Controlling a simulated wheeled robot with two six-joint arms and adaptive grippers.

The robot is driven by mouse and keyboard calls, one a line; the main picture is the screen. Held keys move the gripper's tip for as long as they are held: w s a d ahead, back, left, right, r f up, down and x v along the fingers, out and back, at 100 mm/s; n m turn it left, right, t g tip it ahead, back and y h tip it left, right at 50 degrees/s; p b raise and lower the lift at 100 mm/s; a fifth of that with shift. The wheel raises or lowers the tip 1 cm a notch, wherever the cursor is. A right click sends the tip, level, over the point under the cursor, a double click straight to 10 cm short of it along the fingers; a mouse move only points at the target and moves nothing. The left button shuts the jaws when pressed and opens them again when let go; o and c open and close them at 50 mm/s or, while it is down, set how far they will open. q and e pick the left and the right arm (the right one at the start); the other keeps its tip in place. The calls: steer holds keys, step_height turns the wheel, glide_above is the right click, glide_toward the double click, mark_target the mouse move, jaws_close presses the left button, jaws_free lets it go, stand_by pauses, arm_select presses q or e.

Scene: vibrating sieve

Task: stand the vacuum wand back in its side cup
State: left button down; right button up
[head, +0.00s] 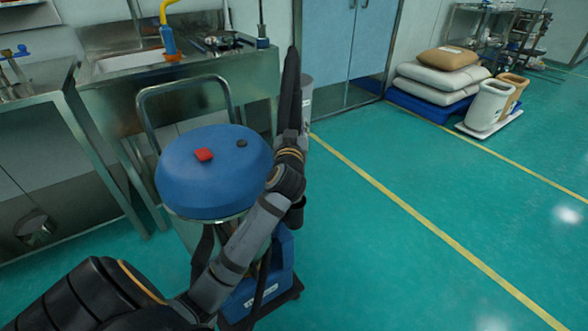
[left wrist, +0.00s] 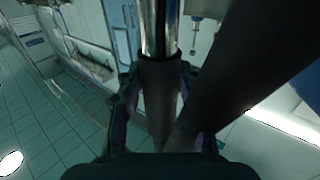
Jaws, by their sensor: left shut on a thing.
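The vacuum has a round blue lid (head: 215,175) with a red patch and a blue lower body (head: 268,285), partly hidden by my left arm. My left gripper (head: 291,143) is to the right of the lid. In the left wrist view the left gripper (left wrist: 165,115) is shut on the wand, around a dark sleeve (left wrist: 160,82) below a chrome tube (left wrist: 160,25). In the head view a long black piece (head: 288,88), perhaps the wand's handle or hose, rises above the gripper. A small dark cup-like part (head: 296,213) shows beside the vacuum, below my wrist. The wand's lower end is hidden.
A metal push handle (head: 182,82) stands behind the lid. A steel sink bench (head: 130,62) and table (head: 60,72) are behind and left. The green floor to the right is clear.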

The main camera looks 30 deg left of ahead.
arm_select(q)
step_height(320, 180, down, 11)
steer(key=b, duration=0.3)
steer(key=shift+r+b, duration=0.15)
steer(key=shift+b, duration=0.2)
steer(key=c, duration=1.2)
jaws_free()
steer(key=shift+o, duration=0.3)
arm_select(e)
steer(key=f+t, duration=0.1)
steer(key=w+a+f, duration=0.1)
steer(key=f, duration=0.1)
steer(key=f+t, duration=0.1)
steer(key=f, duration=0.1)
steer(key=shift+w+a+t+y, duration=0.15)
steer(key=shift+a+t+y, duration=0.15)
steer(key=shift+a+y, duration=0.1)
